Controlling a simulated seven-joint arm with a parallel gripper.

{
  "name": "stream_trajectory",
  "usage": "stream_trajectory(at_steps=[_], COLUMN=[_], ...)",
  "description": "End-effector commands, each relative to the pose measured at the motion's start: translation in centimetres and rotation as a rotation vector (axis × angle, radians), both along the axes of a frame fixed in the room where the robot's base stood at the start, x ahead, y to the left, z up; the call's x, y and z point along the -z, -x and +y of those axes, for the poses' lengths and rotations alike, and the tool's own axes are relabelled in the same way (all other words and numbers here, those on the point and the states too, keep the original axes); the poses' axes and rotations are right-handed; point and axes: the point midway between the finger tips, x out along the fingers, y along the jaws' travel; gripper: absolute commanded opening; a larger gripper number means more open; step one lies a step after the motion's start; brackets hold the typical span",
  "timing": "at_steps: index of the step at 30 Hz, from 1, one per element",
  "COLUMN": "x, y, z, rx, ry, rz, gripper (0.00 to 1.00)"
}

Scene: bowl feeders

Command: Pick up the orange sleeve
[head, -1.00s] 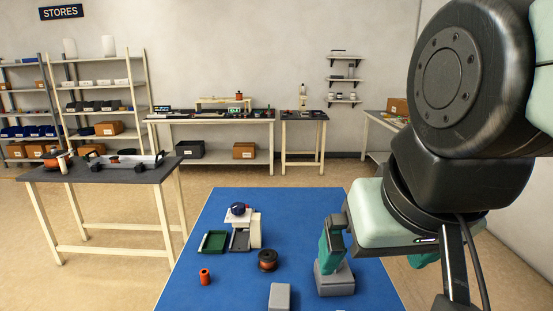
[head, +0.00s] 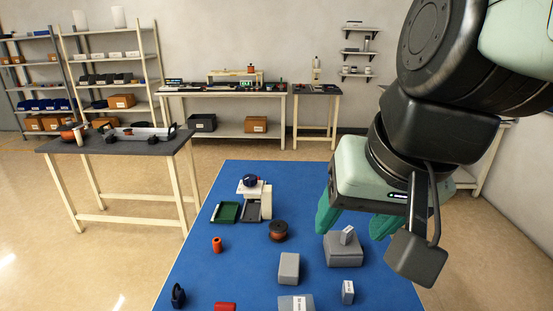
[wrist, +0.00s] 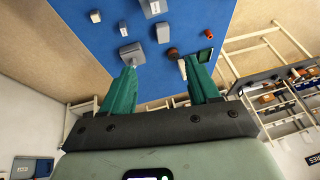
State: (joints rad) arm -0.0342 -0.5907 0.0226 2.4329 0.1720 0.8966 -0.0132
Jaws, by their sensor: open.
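The orange sleeve (head: 217,245) is a small upright cylinder on the left part of the blue table (head: 250,290). In the wrist view the sleeve (wrist: 209,34) is a small orange-red piece at the upper right, near the green tray. My gripper (head: 354,224) is at the right side of the table, above and near the grey block, well to the right of the sleeve. Its two green fingers are apart, with nothing between them. The wrist view also shows my gripper (wrist: 160,66) with its fingers spread.
A dark spool with a copper band (head: 278,231), a green tray (head: 226,212) and a white stand with a blue-black ball on top (head: 250,181) are near the sleeve. Grey blocks (head: 289,268) stand right of it. A red piece (head: 225,307) lies at the front.

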Motion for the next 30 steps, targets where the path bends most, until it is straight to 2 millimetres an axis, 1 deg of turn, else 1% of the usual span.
stream_trajectory(at_steps=[1,3,5,9,11,12,14,15,17,18,20,21,23,24,26,27,29,30], x=[0.5,1.2,1.8,3.5,4.4,5.1,6.2,7.0,8.5,9.5,11.3,12.6,14.7,16.3,18.8,20.7,23.7,25.8], y=[-1.4,-3.4,-5.1,-9.4,-11.3,-12.6,-14.5,-15.8,-17.8,-19.1,-21.1,-22.4,-24.3,-25.5,-27.2,-28.2,-29.6,-30.4], z=[1.6,4.1,6.2,11.0,12.9,14.2,16.0,17.1,18.6,19.6,20.9,21.7,22.7,23.3,24.0,24.3,24.7,24.8], rx=[0.008,0.030,0.053,0.131,0.174,0.205,0.260,0.298,0.363,0.410,0.487,0.542,0.631,0.694,0.794,0.867,0.981,1.059], ry=[-0.063,-0.170,-0.261,-0.473,-0.564,-0.623,-0.712,-0.771,-0.856,-0.913,-0.995,-1.049,-1.129,-1.178,-1.250,-1.296,-1.360,-1.399], rz=[0.053,0.121,0.179,0.312,0.369,0.407,0.464,0.501,0.557,0.592,0.644,0.678,0.726,0.756,0.798,0.825,0.860,0.881], gripper=[0.61,0.61,0.61,0.61,0.61,0.61,0.61,0.61,0.61,0.61,0.61,0.61,0.61,0.61,0.61,0.61,0.61,0.61])
